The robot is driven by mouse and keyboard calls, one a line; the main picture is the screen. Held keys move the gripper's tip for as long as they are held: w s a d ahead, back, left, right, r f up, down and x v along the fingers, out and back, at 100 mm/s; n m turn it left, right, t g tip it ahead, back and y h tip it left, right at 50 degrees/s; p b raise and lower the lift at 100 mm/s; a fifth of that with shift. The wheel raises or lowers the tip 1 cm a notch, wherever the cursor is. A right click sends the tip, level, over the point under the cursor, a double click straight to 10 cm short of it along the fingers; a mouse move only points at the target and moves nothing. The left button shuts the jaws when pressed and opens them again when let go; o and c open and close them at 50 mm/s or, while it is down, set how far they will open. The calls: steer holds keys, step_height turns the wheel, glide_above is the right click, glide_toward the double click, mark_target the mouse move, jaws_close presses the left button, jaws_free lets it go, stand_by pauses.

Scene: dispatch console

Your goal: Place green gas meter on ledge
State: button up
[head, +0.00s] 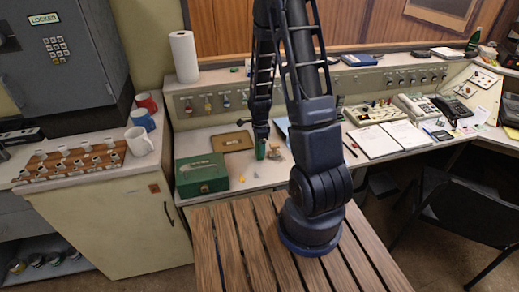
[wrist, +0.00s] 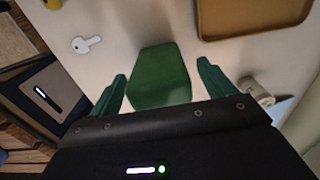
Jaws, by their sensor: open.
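A green block, which looks like the green gas meter (wrist: 158,77), stands on the pale console top in the wrist view. My gripper (wrist: 162,74) is open, with one teal finger on each side of the block and gaps showing between. In the head view my gripper (head: 261,149) is low over the console top, right of the brown tray; green shows at its tip, but I cannot tell finger from meter there. The ledge (head: 218,84) is the raised shelf along the back of the console, above the panel with hanging keys.
A dark green box (head: 201,175) and a brown tray (head: 232,143) lie left of my gripper. The tray's edge also shows in the wrist view (wrist: 235,32). A paper towel roll (head: 185,57) stands on the ledge's left end. A small white tag (wrist: 87,44) lies near the meter.

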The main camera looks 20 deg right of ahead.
steer(key=shift+f, duration=1.35)
steer(key=shift+c, duration=0.2)
steer(key=c, duration=1.3)
steer(key=shift+o, duration=0.2)
steer(key=shift+r, duration=0.15)
step_height(320, 180, up, 20)
steer(key=w+a+r+m, duration=0.1)
steer(key=w+r+m, duration=0.4)
steer(key=w, duration=0.8)
steer(key=w+a+r+m, duration=0.1)
steer(key=w+r+m, duration=0.45)
steer(key=w, duration=0.85)
steer(key=w+a+r+m, duration=0.3)
steer(key=w+a+r, duration=0.8)
steer(key=r, duration=0.3)
steer(key=shift+w+r, duration=0.25)
steer(key=shift+w, duration=0.5)
